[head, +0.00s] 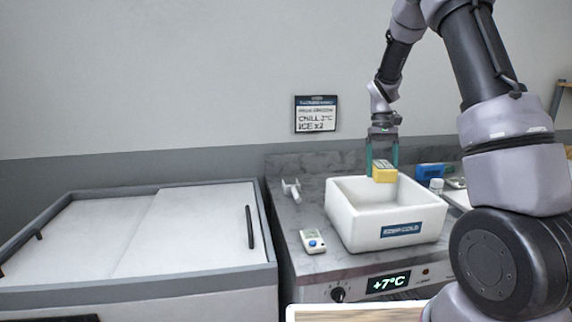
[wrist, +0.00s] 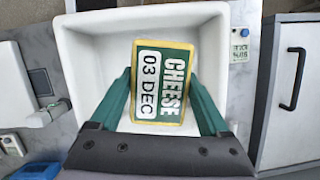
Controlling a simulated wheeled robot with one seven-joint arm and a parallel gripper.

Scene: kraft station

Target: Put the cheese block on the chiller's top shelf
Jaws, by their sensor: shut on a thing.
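The cheese block (head: 384,173) is yellow with a dark top in the head view. In the wrist view the cheese block (wrist: 162,82) shows a green and white label reading "CHEESE 03 DEC". My gripper (head: 383,163) is shut on it, with a teal finger on either side. The block is over the white "KEEP COLD" bin (head: 359,228), at about the height of its rim. The counter unit below has a +7°C display (head: 388,283); I cannot tell whether this is the chiller.
A chest with closed sliding lids and a dark handle (head: 250,227) stands on the left. A small white device with a blue button (head: 313,241) lies left of the bin. A white tap-like fitting (head: 291,189), a blue box (head: 430,172) and a small white bottle (head: 436,186) are nearby.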

